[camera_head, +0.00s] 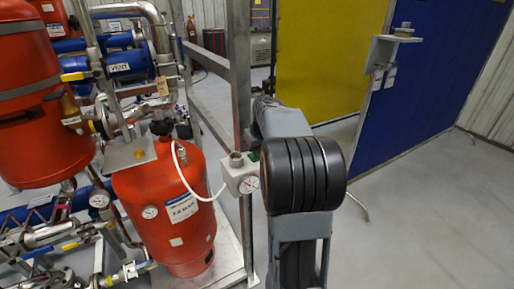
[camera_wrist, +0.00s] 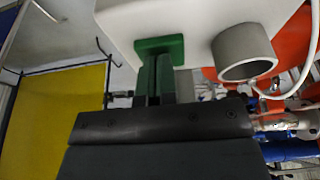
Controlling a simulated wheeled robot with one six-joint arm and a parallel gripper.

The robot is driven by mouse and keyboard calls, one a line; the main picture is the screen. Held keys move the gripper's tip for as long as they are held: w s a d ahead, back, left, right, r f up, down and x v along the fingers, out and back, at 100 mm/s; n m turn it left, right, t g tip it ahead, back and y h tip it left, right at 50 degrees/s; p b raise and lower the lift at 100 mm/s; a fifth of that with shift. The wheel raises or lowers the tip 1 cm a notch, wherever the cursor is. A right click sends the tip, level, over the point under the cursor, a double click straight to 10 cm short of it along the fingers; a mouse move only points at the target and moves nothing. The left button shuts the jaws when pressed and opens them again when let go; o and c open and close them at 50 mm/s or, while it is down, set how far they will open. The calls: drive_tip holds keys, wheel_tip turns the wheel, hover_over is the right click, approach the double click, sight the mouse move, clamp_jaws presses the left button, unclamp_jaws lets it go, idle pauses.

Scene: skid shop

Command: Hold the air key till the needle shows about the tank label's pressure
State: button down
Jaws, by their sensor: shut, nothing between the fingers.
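The red tank (camera_head: 165,225) stands at lower middle in the head view. Its white label (camera_head: 181,209) has print too small to read surely. A white hose runs from the tank top to a pale box (camera_head: 239,172) on the frame post.
A grey round fitting (camera_wrist: 245,52) projects from the box beside the key. The grey frame post (camera_head: 241,100) stands close to my arm. Another dial (camera_head: 150,212) is on the tank. Yellow (camera_head: 330,60) and blue (camera_head: 440,80) panels stand behind; the right floor is clear.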

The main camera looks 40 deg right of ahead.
drive_tip(key=shift+s+a+f, duration=0.1)
drive_tip(key=shift+s+f, duration=0.05)
drive_tip(key=shift+f, duration=0.5)
drive_tip(key=r+p, duration=0.2)
drive_tip(key=r, duration=0.1)
drive_tip(key=r+p, duration=0.2)
drive_tip(key=r, duration=0.1)
drive_tip(key=shift+w, duration=0.2)
drive_tip(key=b+v, duration=0.1)
drive_tip(key=v, duration=0.8)
drive_tip(key=shift+r+b, duration=0.2)
drive_tip(key=shift+b, duration=0.15)
drive_tip(key=shift+s, duration=0.1)
drive_tip(key=s+a+f+m, duration=0.2)
drive_tip(key=a+f, duration=0.1)
drive_tip(key=f, duration=0.4)
drive_tip(key=s+a+f+n, duration=0.1)
drive_tip(key=s+a+f, duration=0.2)
drive_tip(key=s+a, duration=0.3)
drive_tip(key=s+a+f+n+t, duration=0.1)
drive_tip(key=s+a, duration=0.5)
drive_tip(key=a, duration=0.7)
drive_tip(key=shift+s+a+f+n+y, duration=0.2)
drive_tip(key=shift+a+f+n+y, duration=0.15)
drive_tip(key=shift+f+n, duration=0.7)
